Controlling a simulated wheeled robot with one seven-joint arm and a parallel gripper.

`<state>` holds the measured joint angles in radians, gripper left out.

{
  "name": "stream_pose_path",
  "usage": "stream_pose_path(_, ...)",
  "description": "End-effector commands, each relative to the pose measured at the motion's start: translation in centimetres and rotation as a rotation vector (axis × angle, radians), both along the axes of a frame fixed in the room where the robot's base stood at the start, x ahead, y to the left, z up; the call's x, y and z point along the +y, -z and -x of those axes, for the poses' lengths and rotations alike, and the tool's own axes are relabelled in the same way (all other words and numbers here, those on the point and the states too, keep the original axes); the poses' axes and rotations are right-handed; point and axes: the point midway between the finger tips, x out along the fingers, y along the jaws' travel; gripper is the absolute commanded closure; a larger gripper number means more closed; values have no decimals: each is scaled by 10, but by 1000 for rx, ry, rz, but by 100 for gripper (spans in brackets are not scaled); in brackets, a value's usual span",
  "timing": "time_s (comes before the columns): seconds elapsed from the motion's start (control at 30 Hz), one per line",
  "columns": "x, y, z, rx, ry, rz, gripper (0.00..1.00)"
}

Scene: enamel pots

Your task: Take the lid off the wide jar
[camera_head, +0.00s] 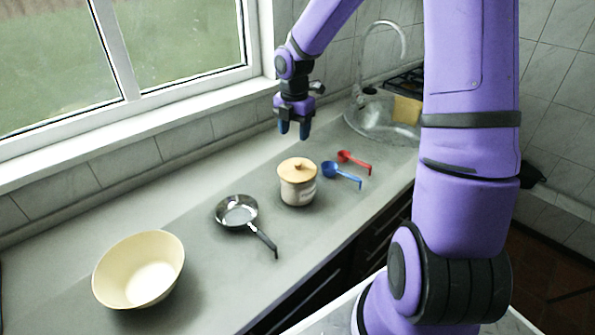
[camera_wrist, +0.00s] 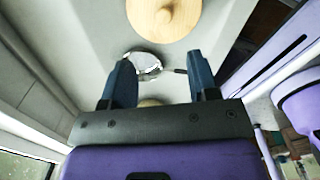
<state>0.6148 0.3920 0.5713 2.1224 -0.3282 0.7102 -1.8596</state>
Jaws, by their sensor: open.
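The wide jar (camera_head: 298,190) stands upright on the grey counter, in the middle of the row of kitchenware. Its round wooden lid (camera_head: 297,169) with a small knob sits on top of it. In the wrist view the lid (camera_wrist: 163,18) shows from above at the top edge, cut off by the frame, and hides the jar's body. My gripper (camera_head: 294,131) is open and empty, pointing down above the counter, behind the jar and apart from it. Its two dark blue fingers (camera_wrist: 160,80) also show in the wrist view, with nothing between them held.
A small pan (camera_head: 238,211) and a cream bowl (camera_head: 138,270) stand left of the jar. A blue scoop (camera_head: 342,174) and a red scoop (camera_head: 354,161) lie to its right. The sink (camera_head: 385,120) with its tap is beyond. The window wall bounds the counter's back.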

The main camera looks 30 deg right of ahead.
Motion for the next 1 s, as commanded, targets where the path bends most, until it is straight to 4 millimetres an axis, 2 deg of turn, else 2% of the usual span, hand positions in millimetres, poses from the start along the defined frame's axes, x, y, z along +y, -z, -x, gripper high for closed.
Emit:
stream_pose_path(0.33,0,46,-1,3,-16,-5,46)
stream_pose_path(0.57,-1,61,0,2,-15,-4,46)
stream_pose_path(0.9,-6,103,5,2,-14,-4,46)
stream_pose_path(1.0,-6,108,5,3,-14,-3,46)
